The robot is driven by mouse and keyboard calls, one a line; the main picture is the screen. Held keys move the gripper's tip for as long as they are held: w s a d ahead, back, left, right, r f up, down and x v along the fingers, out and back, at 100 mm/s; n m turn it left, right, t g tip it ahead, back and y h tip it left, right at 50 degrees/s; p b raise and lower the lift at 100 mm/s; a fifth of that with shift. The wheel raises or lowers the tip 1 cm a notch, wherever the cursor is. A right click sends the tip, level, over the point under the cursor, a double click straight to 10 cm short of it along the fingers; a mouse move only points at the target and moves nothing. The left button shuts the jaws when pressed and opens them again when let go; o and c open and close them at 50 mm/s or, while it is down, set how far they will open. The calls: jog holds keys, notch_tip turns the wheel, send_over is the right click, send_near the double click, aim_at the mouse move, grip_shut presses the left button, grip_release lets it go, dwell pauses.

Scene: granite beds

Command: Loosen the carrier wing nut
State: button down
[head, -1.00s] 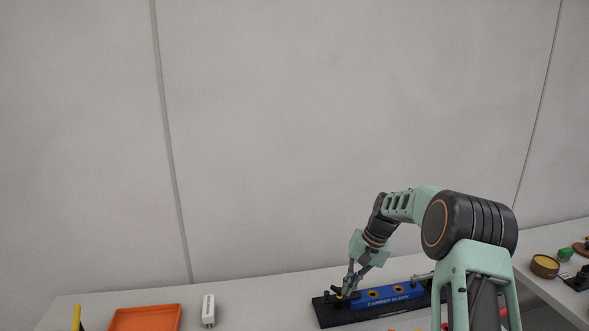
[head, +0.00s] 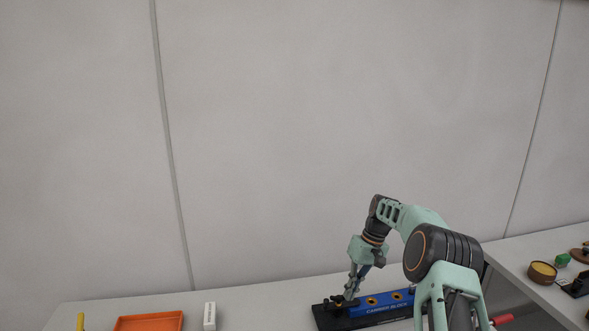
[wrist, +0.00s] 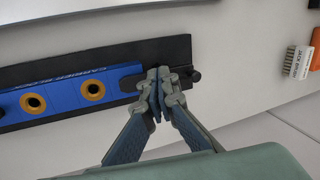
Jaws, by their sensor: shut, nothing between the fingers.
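The blue carrier block (head: 388,303) lies on a black base plate (head: 330,318) on the bench. It also shows in the wrist view (wrist: 62,92), with two gold-ringed holes. My gripper (head: 349,298) points down at the block's left end in the head view. In the wrist view my gripper (wrist: 159,72) has its fingers together, with nothing seen between them. Dark rounded ends (wrist: 193,76) stick out on both sides of the fingertips, seemingly of the wing nut. The fingers hide its middle, and I cannot tell whether they touch it.
An orange tray (head: 148,322) and a white labelled block (head: 209,316) stand to the left on the bench. The white block (wrist: 298,62) also shows in the wrist view. A bowl with yellow contents (head: 542,271) is on the right-hand bench. Bench between white block and base plate is clear.

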jog(key=shift+s, duration=0.15)
notch_tip(320, 180, up, 6)
jog(key=p, duration=0.1)
jog(key=shift+s+a+p, duration=0.2)
jog(key=shift+s+p, duration=0.05)
jog(key=shift+p, duration=0.1)
dwell(0.4)
jog(key=shift+r, duration=0.1)
